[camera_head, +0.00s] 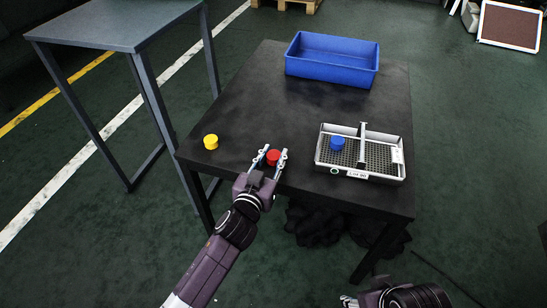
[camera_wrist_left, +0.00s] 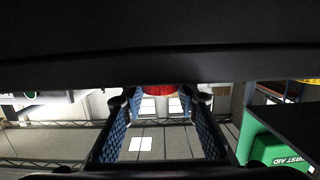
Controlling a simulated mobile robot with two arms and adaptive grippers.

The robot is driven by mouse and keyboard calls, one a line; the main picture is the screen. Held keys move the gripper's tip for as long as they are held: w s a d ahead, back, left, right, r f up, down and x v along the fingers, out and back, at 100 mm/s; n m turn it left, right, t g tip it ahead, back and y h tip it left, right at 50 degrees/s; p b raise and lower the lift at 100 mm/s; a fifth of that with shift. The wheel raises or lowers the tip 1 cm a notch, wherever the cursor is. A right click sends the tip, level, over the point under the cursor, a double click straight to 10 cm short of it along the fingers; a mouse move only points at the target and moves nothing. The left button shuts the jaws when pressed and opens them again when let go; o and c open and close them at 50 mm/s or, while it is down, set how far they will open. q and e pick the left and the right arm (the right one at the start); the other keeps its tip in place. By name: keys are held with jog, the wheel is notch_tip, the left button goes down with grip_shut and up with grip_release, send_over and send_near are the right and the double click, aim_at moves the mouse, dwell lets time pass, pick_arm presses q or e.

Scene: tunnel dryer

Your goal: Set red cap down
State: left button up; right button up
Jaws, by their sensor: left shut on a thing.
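The red cap (camera_head: 273,157) is between the fingers of my left gripper (camera_head: 275,151), near the front edge of the black table (camera_head: 262,102). The gripper is shut on it. I cannot tell whether the cap touches the table top. In the left wrist view the red cap (camera_wrist_left: 160,89) shows partly between the two blue finger pads, with a dark surface hiding the rest. My right gripper (camera_head: 349,301) shows only in part at the bottom edge of the head view; its jaws are not clear.
A yellow cap (camera_head: 210,142) stands left of the red cap. A grey tray (camera_head: 347,173) with a divider holds a blue cap (camera_head: 337,143) on the right. A blue bin (camera_head: 331,69) stands at the back. A grey table (camera_head: 117,27) is at left. The table's middle is clear.

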pick_arm(q)
jog(key=shift+f, duration=0.15)
jog(key=o, duration=0.8)
